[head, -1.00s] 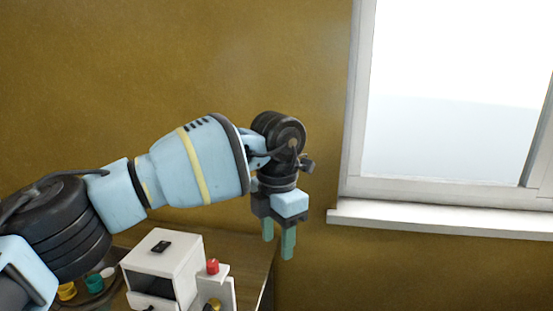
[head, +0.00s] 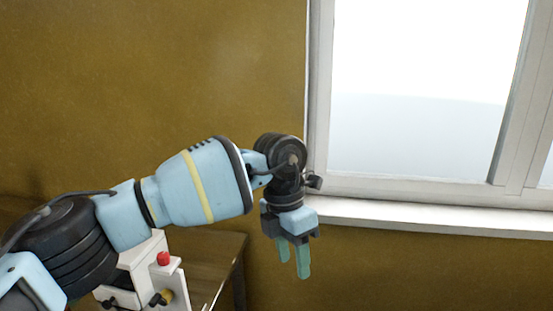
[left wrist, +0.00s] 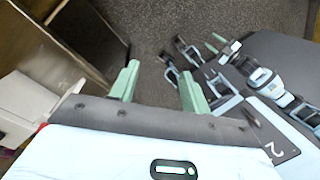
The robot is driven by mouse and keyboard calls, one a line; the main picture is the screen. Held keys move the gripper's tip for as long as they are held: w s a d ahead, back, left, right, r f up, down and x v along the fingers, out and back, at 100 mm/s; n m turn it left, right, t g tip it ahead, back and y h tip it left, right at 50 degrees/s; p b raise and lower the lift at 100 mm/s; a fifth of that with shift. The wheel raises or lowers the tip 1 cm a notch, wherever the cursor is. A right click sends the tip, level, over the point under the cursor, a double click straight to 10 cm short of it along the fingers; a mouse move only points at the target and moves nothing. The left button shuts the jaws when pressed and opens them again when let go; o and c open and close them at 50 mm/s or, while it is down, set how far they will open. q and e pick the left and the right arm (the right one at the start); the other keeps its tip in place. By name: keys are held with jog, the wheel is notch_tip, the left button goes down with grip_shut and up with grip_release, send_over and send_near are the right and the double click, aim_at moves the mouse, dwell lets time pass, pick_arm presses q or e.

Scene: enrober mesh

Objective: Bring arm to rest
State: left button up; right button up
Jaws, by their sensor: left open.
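My left arm reaches in from the left in the head view, and its gripper (head: 293,258) hangs with green fingers pointing down. The gripper is open and empty, in the air in front of the wall, to the right of the table. In the left wrist view the two green fingers (left wrist: 158,90) stand apart with grey floor beyond them. My right gripper is not in the head view; parts of my own body show at the right of the left wrist view, too unclear to tell its jaws.
A white machine (head: 146,268) with a red button (head: 163,258) stands on a brown table (head: 222,262), partly behind my arm. A window with a white sill (head: 420,216) is at the right. The floor (left wrist: 150,50) below the gripper looks clear.

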pick_arm(q)
jog(key=s+d+f+n+g+h, duration=0.1)
jog(key=s+d+f+g+h, duration=0.2)
jog(key=s+d+h, duration=0.3)
jog(key=s+d+f+n+g+h, duration=0.1)
jog(key=s+d+f+g+h, duration=0.25)
jog(key=s+d+h, duration=0.2)
jog(key=w+a+f+n+t, duration=0.2)
jog(key=a+f+n+t, duration=0.35)
jog(key=n+t, duration=0.4)
jog(key=w+a+f+n+t+y, duration=0.1)
jog(key=a+f+n+t, duration=0.45)
jog(key=n, duration=0.75)
jog(key=w+a+f+n+t, duration=0.2)
jog(key=a+f+n+t, duration=0.3)
jog(key=n+t, duration=0.5)
jog(key=s+a+f+n+g+y, duration=0.8)
jog(key=s+a+f+n+y, duration=0.2)
jog(key=s+a+f, duration=0.9)
jog(key=s+f+n, duration=0.1)
jog(key=s, duration=0.2)
jog(key=shift+a, duration=0.4)
